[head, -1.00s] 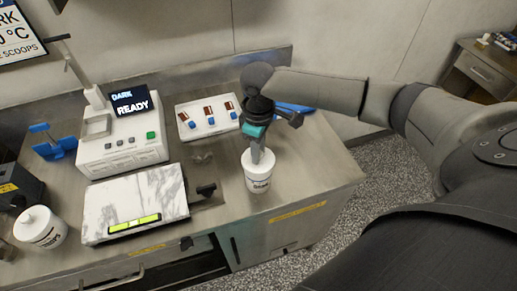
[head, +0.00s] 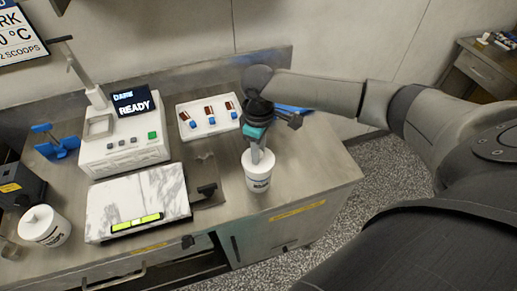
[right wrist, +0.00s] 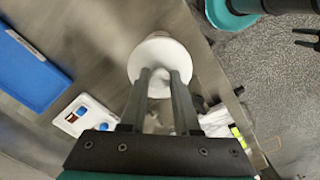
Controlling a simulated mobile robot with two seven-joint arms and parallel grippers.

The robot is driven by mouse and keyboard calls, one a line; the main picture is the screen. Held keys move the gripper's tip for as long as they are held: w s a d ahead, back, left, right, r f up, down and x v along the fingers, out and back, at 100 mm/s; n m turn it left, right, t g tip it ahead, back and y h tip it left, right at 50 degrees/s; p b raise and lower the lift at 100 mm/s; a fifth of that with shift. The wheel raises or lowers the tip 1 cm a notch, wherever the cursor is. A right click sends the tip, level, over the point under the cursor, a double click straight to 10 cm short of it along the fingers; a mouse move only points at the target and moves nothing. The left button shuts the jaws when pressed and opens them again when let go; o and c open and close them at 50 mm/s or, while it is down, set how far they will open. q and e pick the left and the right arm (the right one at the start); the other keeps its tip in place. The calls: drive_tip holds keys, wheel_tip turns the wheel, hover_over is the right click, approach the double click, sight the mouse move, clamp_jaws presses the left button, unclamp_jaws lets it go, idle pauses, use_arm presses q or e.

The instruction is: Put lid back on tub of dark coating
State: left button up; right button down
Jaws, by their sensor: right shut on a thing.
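A white tub (head: 257,182) with a dark label stands upright near the right end of the steel counter. Its label is too small to read. My right gripper (head: 258,160) points down over the tub and is shut on its white lid (head: 248,160). In the right wrist view the lid (right wrist: 160,55) is a round disc, with the two fingers (right wrist: 162,88) at its middle, where the grasped part is mostly hidden. The lid is at the tub's mouth; I cannot tell if it is fully seated.
A second white tub (head: 44,227) with a knobbed lid stands front left. A white machine (head: 125,148) reads "DARK READY". A marble slab (head: 137,200) lies in front. A white tray (head: 209,116) with several pieces is behind. A blue object (head: 290,109) lies behind my gripper.

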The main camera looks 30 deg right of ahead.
drive_tip(key=shift+f+p, duration=0.15)
drive_tip(key=shift+p, duration=0.85)
idle(0.9)
idle(0.4)
drive_tip(key=shift+c, duration=0.4)
unclamp_jaws()
wheel_tip(320, 180, up, 5)
drive_tip(key=p, duration=0.6)
drive_tip(key=shift+f, duration=0.15)
drive_tip(key=shift+r, duration=1.15)
